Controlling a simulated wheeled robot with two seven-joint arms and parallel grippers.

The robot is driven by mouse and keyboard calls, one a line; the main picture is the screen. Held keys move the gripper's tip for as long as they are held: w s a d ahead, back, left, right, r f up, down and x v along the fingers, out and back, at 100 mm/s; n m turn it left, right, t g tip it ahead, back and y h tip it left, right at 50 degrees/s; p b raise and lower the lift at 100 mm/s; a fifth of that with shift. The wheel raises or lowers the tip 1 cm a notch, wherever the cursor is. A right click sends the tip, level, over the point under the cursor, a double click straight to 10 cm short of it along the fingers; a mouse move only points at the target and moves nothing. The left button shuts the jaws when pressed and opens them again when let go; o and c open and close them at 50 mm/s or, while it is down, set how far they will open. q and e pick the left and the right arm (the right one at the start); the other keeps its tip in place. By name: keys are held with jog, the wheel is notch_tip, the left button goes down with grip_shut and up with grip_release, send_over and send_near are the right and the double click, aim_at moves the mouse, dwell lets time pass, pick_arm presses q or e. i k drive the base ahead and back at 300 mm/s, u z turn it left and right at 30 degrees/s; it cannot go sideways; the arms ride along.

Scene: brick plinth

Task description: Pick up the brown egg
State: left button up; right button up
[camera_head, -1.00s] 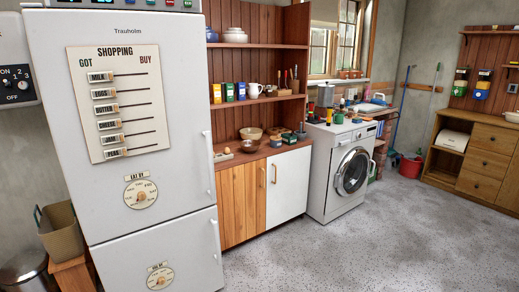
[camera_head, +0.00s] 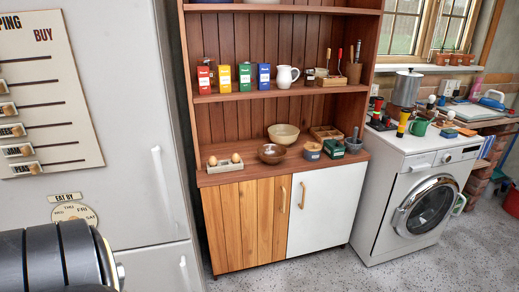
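Two brownish eggs sit in a small pale egg holder (camera_head: 225,168) at the left end of the wooden cabinet top. One egg (camera_head: 212,161) is on the left and the other egg (camera_head: 236,158) is on the right. They are too small to tell clearly which is the browner. No gripper shows. Only a dark, rounded part of my own arm is in the lower left corner, far from the eggs.
A brown bowl (camera_head: 271,153) stands right of the egg holder, with a cream bowl (camera_head: 284,134) behind it. A blue tin (camera_head: 312,151) and a green box (camera_head: 334,149) are farther right. The fridge (camera_head: 130,110) stands left of the cabinet. A shelf (camera_head: 280,92) hangs above.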

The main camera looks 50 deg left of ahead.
aim_at(235, 157)
jog(key=u, duration=0.7)
jog(key=i, duration=1.2)
jog(key=u, duration=1.2)
